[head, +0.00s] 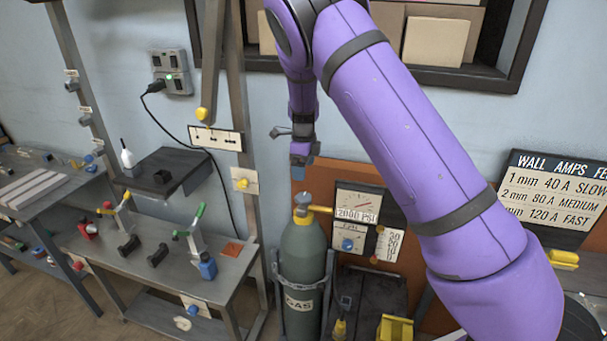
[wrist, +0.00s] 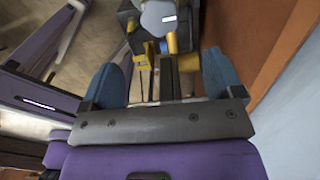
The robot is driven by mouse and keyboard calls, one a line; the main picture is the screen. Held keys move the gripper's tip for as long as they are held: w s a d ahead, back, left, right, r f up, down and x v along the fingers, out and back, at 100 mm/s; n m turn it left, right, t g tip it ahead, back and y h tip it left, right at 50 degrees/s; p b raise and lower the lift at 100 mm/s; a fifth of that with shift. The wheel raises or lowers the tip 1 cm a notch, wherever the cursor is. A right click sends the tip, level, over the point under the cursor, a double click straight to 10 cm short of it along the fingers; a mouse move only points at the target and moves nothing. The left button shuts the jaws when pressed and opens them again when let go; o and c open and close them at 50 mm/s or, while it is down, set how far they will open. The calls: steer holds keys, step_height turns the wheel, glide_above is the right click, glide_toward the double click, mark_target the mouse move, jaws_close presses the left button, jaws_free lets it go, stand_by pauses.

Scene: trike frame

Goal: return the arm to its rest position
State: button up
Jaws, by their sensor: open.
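My purple arm (head: 400,130) crosses the head view from the lower right to the upper middle, then bends down. My gripper (head: 299,158) hangs with blue fingertips pointing down, above the valve of the grey-green gas cylinder (head: 302,255). A gap shows between fingertips and valve in this view. In the wrist view my gripper (wrist: 166,78) has its two blue fingers wide apart. Nothing is clearly held between them. Yellow and grey parts show beyond the fingers; I cannot tell how near they are.
A gauge panel (head: 358,207) stands right of the cylinder, against an orange board. A steel post (head: 238,120) and a workbench (head: 150,270) with clamps are on the left. A dark-framed wall board (head: 480,76) is behind my arm. A welding chart (head: 553,190) is at right.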

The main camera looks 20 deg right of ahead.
steer(key=shift+r, duration=0.1)
steer(key=s+d+r+n+t+y, duration=0.1)
steer(key=s+d+r+n, duration=0.1)
steer(key=s+r+n, duration=0.65)
steer(key=s+d+r+n+t+y, duration=0.1)
steer(key=s+d+r+n, duration=0.2)
steer(key=s+r, duration=0.95)
steer(key=s+d+r+n+t+h, duration=0.1)
steer(key=s+r+n, duration=0.2)
steer(key=s+n, duration=0.3)
steer(key=s+r+n+t+h, duration=0.1)
steer(key=s+n, duration=0.6)
steer(key=s, duration=1)
steer(key=shift+d+r+t, duration=0.35)
steer(key=shift+r+t, duration=0.25)
steer(key=shift+r, duration=0.55)
steer(key=shift+n, duration=0.25)
